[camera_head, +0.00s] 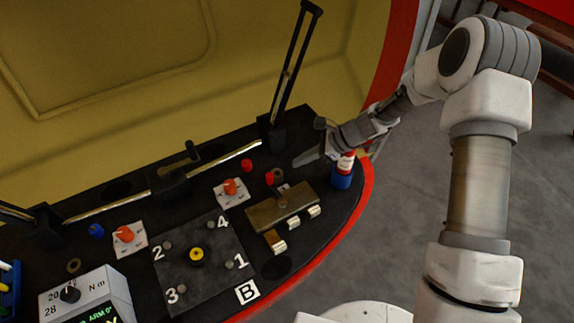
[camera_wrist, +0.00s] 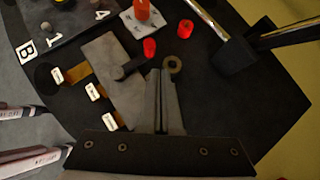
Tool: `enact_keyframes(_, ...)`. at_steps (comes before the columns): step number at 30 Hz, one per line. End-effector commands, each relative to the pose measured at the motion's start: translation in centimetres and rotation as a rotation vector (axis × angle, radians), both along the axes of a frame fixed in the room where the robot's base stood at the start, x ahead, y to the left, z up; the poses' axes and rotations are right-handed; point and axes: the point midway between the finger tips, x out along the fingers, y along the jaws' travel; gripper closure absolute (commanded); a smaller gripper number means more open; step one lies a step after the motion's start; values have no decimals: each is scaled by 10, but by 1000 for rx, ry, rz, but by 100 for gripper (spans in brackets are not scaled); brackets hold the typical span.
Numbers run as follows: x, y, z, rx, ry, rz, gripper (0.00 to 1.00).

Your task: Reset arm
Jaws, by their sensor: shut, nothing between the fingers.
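My gripper (camera_head: 309,159) hangs over the right end of the black console, above and behind the brass plate (camera_head: 268,212) with its small dark lever. The arm reaches in from the right of the head view. In the wrist view the fingers of my gripper (camera_wrist: 161,73) lie side by side, closed and empty. Their tips show beside the dark lever (camera_wrist: 130,68) and a brownish ring (camera_wrist: 172,64). I cannot tell how high the tips are above the console.
A blue, white and red cylinder (camera_head: 342,175) stands beside the gripper at the console's right edge. A tall black lever (camera_head: 290,75) rises behind it. Red caps (camera_wrist: 185,28) and an orange-red knob (camera_head: 230,187) are close by. Open floor (camera_head: 400,240) lies to the right.

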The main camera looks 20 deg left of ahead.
Motion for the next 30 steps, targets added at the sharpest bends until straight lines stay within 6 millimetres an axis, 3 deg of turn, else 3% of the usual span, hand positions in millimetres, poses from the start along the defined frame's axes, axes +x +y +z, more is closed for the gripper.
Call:
enact_keyframes(6, 6, -38, 39, -1, -3, -3, 100)
enact_keyframes(12, 8, -60, 61, -1, -2, -1, 100)
enact_keyframes(24, 8, -69, 73, -5, -11, 8, 100)
enact_keyframes(26, 7, -71, 81, -15, -32, 27, 100)
enact_keyframes(30, -3, -83, 116, -65, -135, 117, 100)
